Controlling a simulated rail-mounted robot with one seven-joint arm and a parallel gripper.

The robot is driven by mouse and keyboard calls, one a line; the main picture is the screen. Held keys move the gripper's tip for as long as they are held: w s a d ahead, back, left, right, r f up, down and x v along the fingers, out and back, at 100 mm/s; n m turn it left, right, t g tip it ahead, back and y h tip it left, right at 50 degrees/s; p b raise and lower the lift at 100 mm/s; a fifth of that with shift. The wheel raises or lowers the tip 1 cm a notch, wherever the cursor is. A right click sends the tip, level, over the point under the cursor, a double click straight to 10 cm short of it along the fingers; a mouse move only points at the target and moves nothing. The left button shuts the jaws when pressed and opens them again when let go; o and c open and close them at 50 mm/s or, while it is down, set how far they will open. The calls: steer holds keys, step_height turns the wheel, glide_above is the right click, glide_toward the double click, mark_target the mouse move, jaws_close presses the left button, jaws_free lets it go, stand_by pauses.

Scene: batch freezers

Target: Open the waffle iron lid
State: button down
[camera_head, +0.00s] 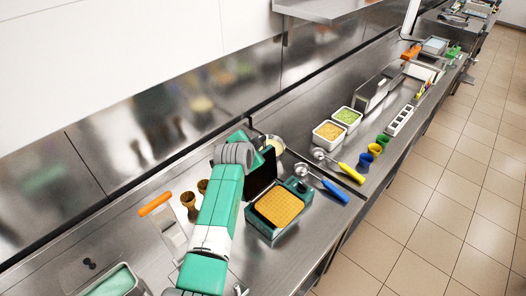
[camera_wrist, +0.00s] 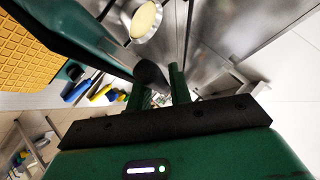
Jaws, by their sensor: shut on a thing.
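The waffle iron is a dark green box (camera_head: 265,229) on the steel counter, with a golden waffle (camera_head: 279,206) in its base; the waffle (camera_wrist: 28,55) also shows at the left of the wrist view. Its lid (camera_head: 261,176) stands raised, roughly upright, behind the base, its dark inner face partly hidden by my arm. In the wrist view the green lid (camera_wrist: 75,28) runs from the upper left toward my gripper (camera_wrist: 158,86). The fingers are closed on the dark lid handle (camera_wrist: 150,73). In the head view my arm hides the fingers.
Scoops with blue (camera_head: 335,191) and yellow (camera_head: 351,173) handles lie right of the iron. A round pale-filled bowl (camera_head: 274,144) sits behind the lid. Brown cones (camera_head: 188,200) and an orange-handled tool (camera_head: 155,204) are left of my arm. Topping tubs (camera_head: 329,133) stand farther back.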

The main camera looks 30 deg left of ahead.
steer(key=shift+a+r, duration=0.1)
stand_by(0.3)
steer(key=c, duration=1.4)
jaws_free()
steer(key=shift+s+r+p, duration=0.2)
steer(key=shift+p, duration=0.1)
steer(key=p+v, duration=0.1)
steer(key=v, duration=0.6)
steer(key=shift+p, duration=0.35)
